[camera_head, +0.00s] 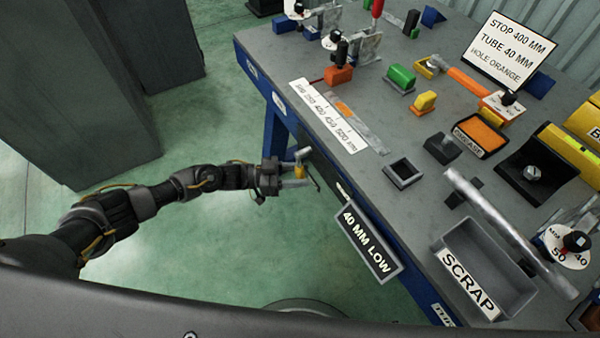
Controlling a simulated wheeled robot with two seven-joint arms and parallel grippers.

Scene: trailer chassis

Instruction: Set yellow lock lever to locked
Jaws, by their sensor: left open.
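A small yellow piece (299,171), which looks like the lock lever, shows at the front edge of the grey-topped bench. My left gripper (303,169) reaches it from the left. Its two fingers are apart, one above and one below the yellow piece in the picture. I cannot tell whether they touch it, nor which way the lever is set. A thin dark rod (314,181) shows just right of the fingertips. My right gripper is not in view.
The bench (375,205) carries a ruler plate (328,116), coloured blocks, a scrap bin (484,262) and a long metal tube (508,232). A "40 MM LOW" sign (368,244) hangs at the front edge. Green floor (190,260) is open left of the bench.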

